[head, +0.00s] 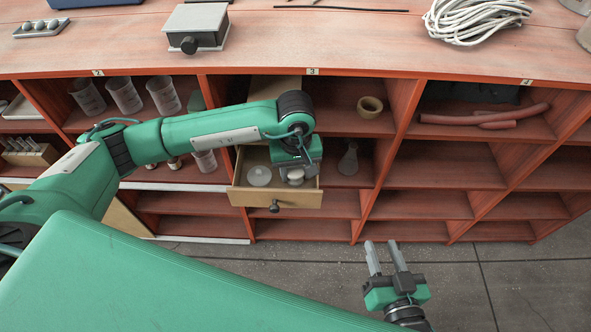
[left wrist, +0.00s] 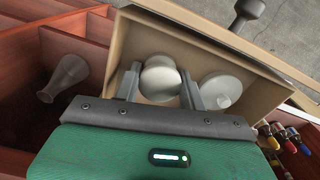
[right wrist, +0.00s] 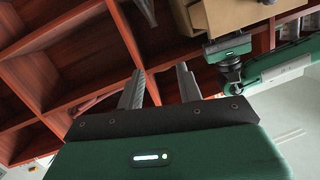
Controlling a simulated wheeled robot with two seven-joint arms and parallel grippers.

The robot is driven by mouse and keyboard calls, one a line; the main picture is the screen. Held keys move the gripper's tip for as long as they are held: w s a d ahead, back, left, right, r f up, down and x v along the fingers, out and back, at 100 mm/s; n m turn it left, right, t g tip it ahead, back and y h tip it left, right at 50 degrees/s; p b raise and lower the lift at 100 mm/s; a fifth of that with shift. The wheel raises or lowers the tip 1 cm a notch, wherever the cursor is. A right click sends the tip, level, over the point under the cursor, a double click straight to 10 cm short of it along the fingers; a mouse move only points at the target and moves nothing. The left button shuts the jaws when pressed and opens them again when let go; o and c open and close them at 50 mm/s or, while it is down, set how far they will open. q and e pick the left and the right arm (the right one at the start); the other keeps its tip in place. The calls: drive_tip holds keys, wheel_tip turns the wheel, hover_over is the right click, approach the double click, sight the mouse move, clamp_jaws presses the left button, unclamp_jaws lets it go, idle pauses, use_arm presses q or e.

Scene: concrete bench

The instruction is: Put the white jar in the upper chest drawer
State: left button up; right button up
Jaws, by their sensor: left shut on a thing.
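The white jar (head: 295,177) is between the fingers of my left gripper (head: 297,165), over the inside of the open wooden drawer (head: 290,198). In the left wrist view the jar (left wrist: 160,78) sits between the two fingertips (left wrist: 160,88), within the drawer walls (left wrist: 225,45). I cannot tell whether its base touches the drawer floor. The chest behind the drawer is mostly hidden by my left arm. My right gripper (head: 386,258) is open and empty in front of the shelves, and its spread fingers show in the right wrist view (right wrist: 160,88).
A second round, pale object (head: 259,175) lies in the drawer's left part, beside the jar. A glass flask (head: 348,160) stands in the compartment right of the drawer. A tan ring (head: 369,106) is above it. Several compartments at the right are empty.

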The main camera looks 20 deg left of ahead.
drive_tip(key=shift+r, duration=0.1)
use_arm(q)
drive_tip(key=o, duration=0.7)
use_arm(e)
drive_tip(key=shift+w+r, duration=0.2)
drive_tip(key=shift+r, duration=0.05)
drive_tip(key=shift+w, duration=0.1)
